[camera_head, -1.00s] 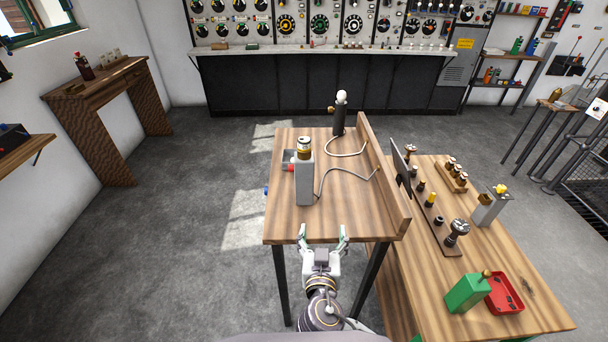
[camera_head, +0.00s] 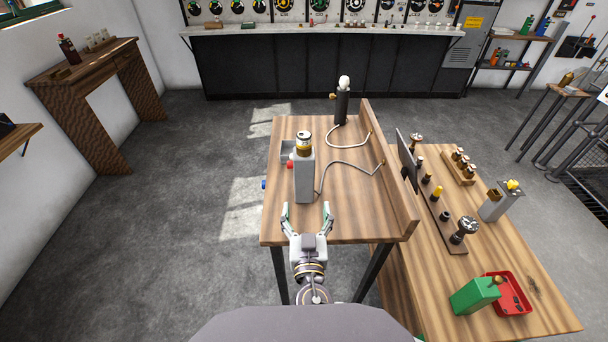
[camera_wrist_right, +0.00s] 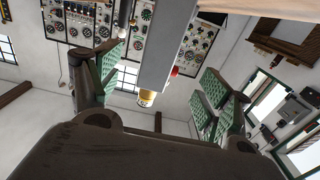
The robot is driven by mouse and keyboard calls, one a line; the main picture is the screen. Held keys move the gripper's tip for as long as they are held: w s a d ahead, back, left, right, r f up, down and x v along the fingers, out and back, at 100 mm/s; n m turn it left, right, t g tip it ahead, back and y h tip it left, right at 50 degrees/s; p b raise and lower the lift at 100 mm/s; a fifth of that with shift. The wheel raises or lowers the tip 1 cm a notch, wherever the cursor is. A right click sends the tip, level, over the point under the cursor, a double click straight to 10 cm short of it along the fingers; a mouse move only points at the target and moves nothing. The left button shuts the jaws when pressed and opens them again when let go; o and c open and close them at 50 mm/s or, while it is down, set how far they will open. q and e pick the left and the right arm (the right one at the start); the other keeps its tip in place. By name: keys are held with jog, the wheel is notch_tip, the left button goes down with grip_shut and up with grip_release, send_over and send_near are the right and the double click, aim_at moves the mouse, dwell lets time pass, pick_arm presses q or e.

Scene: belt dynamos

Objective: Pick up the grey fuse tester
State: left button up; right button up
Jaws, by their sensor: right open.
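The grey fuse tester (camera_head: 304,182), a tall grey box with a brass and white fuse-like piece on top and a red part at its left side, stands upright on the small wooden table (camera_head: 350,225). My right gripper (camera_head: 306,210) is open at the near side of the tester, its fingers spread to either side and apparently empty. In the right wrist view the grey body (camera_wrist_right: 168,45) shows between the open green-padded fingers (camera_wrist_right: 162,62). I cannot tell whether they touch it. My left gripper is out of view.
A curved cable runs near the tester, by a black stand with a white bulb (camera_head: 342,100). A wooden ledge (camera_head: 385,165) bounds the table's right. The lower table holds another grey box (camera_head: 496,203), a green box (camera_head: 474,296), a red tray (camera_head: 522,308) and several fuses.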

aim_at(305, 182)
jog(key=shift+w, duration=0.1)
jog(key=w+p, duration=0.1)
jog(key=w, duration=0.5)
jog(key=shift+w+p, duration=0.45)
jog(key=shift+w, duration=0.75)
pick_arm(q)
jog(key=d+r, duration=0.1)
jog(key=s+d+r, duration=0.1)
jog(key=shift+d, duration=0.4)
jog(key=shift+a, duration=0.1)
